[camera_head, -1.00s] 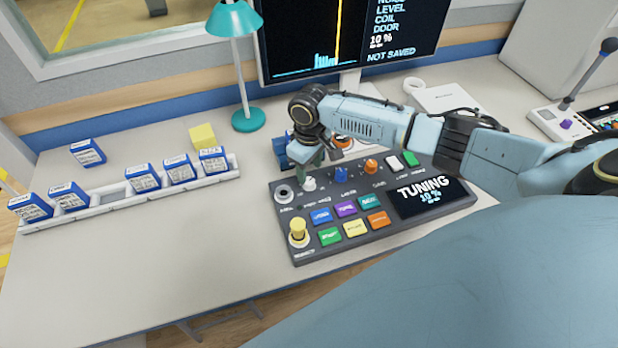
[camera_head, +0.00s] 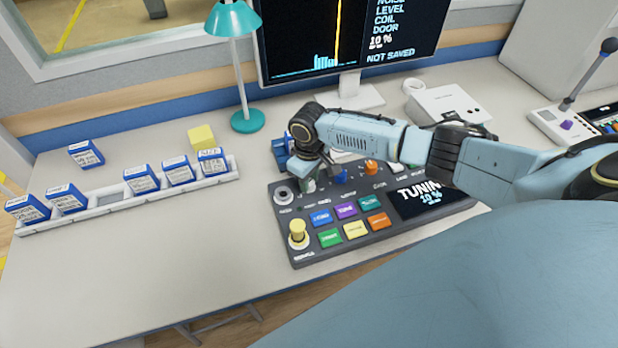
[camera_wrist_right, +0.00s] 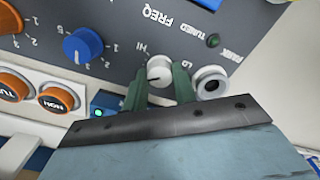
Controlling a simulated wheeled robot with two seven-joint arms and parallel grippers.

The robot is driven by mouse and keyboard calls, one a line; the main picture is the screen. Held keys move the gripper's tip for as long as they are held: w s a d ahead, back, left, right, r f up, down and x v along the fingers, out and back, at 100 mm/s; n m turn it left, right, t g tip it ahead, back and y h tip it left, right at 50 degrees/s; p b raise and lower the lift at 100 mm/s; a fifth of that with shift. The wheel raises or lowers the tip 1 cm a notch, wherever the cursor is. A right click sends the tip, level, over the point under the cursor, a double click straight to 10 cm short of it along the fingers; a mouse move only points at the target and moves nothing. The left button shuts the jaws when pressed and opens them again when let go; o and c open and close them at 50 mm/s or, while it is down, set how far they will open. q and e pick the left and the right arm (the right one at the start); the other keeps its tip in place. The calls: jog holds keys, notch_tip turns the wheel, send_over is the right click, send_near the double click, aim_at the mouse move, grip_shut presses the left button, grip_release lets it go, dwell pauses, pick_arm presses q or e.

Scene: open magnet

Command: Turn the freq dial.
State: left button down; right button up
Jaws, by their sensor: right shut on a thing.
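The freq dial (camera_wrist_right: 160,70) is a small white knob on the grey control panel, with FREQ, LO and HI printed around it in the right wrist view. My right gripper (camera_wrist_right: 158,86) has its two green fingers on either side of the dial and is shut on it. In the head view the right gripper (camera_head: 309,178) is over the back left of the console (camera_head: 283,222), and the dial (camera_head: 309,185) shows only partly below it. The console's screen (camera_head: 430,197) reads 10 %, its heading partly covered by my arm. My left gripper is not in view.
A blue knob (camera_wrist_right: 84,46) and orange knobs stand beside the dial; a grey socket (camera_wrist_right: 211,82) is close on its other side. A monitor (camera_head: 350,35) reads 10 % and NOT SAVED. A teal lamp (camera_head: 247,121) and a rack (camera_head: 110,207) of blue boxes stand left.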

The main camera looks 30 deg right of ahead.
jog(key=shift+n, duration=0.3)
jog(key=shift+r+n+p, duration=0.1)
jog(key=shift+n+p, duration=0.55)
jog(key=shift+n, duration=0.15)
jog(key=n+p, duration=0.1)
jog(key=n, duration=0.1)
jog(key=shift+n, duration=0.4)
jog(key=n, duration=0.5)
jog(key=shift+p, duration=0.35)
jog(key=n, duration=0.5)
jog(key=shift+w+n, duration=0.1)
jog(key=shift+n, duration=0.3)
jog(key=n, duration=0.5)
jog(key=shift+n+b, duration=0.4)
jog(key=o, duration=1)
